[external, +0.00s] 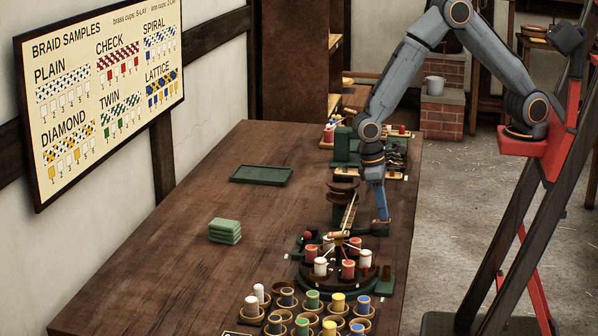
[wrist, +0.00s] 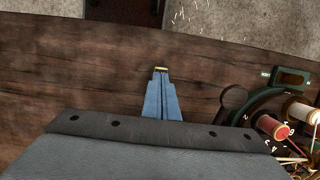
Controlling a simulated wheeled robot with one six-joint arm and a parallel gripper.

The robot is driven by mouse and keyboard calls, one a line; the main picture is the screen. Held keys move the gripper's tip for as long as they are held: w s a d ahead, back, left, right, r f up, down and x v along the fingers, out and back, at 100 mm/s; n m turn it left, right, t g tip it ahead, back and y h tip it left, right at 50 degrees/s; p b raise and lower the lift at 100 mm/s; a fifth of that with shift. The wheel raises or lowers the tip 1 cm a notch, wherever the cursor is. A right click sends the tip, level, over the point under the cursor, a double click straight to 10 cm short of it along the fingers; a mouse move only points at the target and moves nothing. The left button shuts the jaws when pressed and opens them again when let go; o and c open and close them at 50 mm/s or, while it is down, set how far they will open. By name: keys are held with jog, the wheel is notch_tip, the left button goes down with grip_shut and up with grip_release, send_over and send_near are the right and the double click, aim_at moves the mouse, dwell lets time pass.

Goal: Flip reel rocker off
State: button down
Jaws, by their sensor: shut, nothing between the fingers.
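My gripper (external: 381,221) points down over the right edge of the long wooden table in the external view, close above a small dark green part. In the wrist view my gripper (wrist: 161,69) shows blue fingers shut together, with nothing between them. The braiding machine (external: 306,272), with a round dark green base and red and white bobbins, stands nearer the camera. Its green rim also shows at the right of the wrist view (wrist: 250,106). I cannot clearly make out the reel rocker; my fingers may cover it.
Cups of coloured bobbins (external: 312,300) stand at the table's near end. A green tray (external: 261,175) and a stack of green blocks (external: 225,231) lie left. Green equipment (external: 346,146) stands farther back. The table's left part is mostly clear.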

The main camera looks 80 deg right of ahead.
jog(key=shift+s+d+f+t+p, duration=0.1)
jog(key=shift+s+f+t+p, duration=0.3)
jog(key=shift+t, duration=0.3)
jog(key=shift+s+d+f+t+p, duration=0.1)
jog(key=shift+s+f+t+p, duration=0.05)
jog(key=shift+s+t, duration=0.45)
jog(key=shift+w, duration=0.35)
jog(key=shift+w+a+r, duration=0.15)
jog(key=shift+w+r, duration=0.1)
jog(key=shift+w, duration=0.45)
jog(key=shift+r, duration=0.15)
